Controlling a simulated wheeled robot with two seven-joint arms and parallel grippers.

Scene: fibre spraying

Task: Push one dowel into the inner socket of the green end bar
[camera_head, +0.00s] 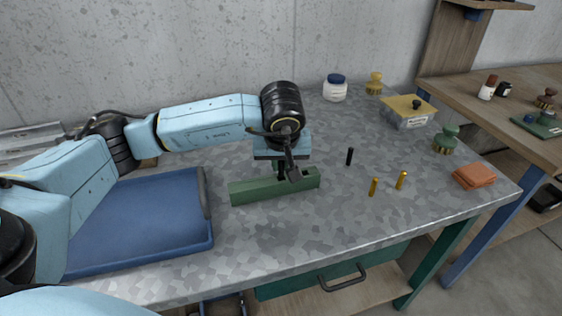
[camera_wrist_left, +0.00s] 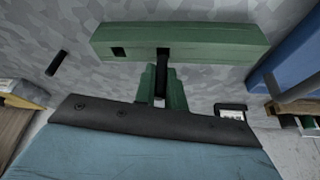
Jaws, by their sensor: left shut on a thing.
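The green end bar (camera_head: 250,190) lies on the grey speckled table. A second dark socket spot is further in. My right gripper is out of view.
A blue tray (camera_head: 140,262) is at the left. Two brass pegs (camera_head: 374,187) (camera_head: 401,180) stand at the right. The table in front of the bar is clear.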

